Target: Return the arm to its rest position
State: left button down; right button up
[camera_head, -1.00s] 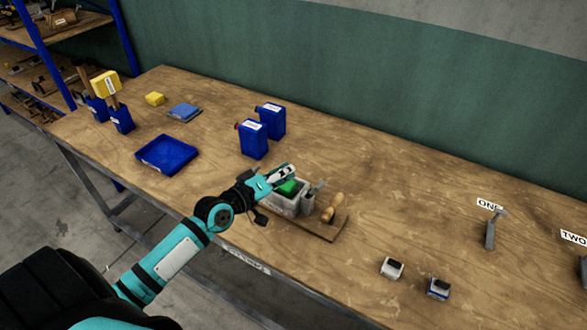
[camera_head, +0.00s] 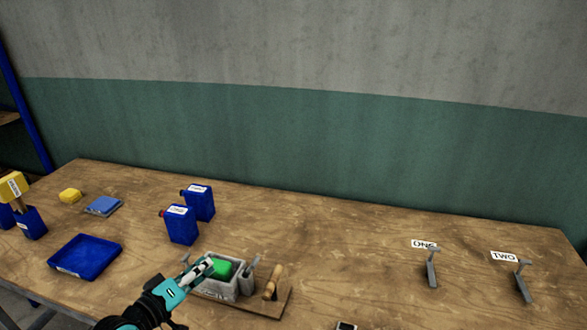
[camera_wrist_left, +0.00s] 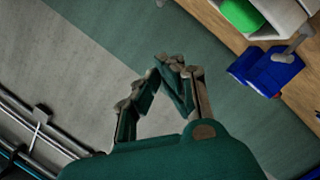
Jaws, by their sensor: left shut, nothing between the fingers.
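My left gripper (camera_head: 206,267) comes in from the bottom of the head view. Its fingers overlap the left side of a grey box (camera_head: 231,291) that holds a green block (camera_head: 221,268). In the left wrist view my left gripper (camera_wrist_left: 172,66) has its fingertips together with nothing between them. My right gripper is in neither view.
A wooden board (camera_head: 279,304) with a wooden-handled tool (camera_head: 273,283) lies by the box. Levers labelled ONE (camera_head: 431,268) and TWO (camera_head: 522,282) stand right.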

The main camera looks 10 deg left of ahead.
pick_arm(q)
jog(key=s+d+f+m+g, duration=0.7)
jog(key=s+d+f, duration=0.3)
jog(key=d+f, duration=0.1)
jog(key=s+d+f+m+g+y, duration=0.1)
jog(key=s+f+m+g+y, duration=0.15)
jog(key=s, duration=0.45)
jog(key=s+f+m+g+y, duration=0.1)
jog(key=s+g, duration=0.2)
jog(key=s, duration=0.3)
notch_tip(320, 180, down, 30)
jog(key=s+f+g+b, duration=0.1)
jog(key=s+g+b, duration=0.1)
jog(key=s+b, duration=0.1)
jog(key=s+a+f+b, duration=0.1)
jog(key=s+a+f, duration=0.2)
jog(key=s+f, duration=1.2)
jog(key=shift+s+b, duration=0.15)
jog(key=shift+b, duration=0.25)
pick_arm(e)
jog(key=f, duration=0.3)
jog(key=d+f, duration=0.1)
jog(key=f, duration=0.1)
pick_arm(q)
jog(key=shift+g+y, duration=0.25)
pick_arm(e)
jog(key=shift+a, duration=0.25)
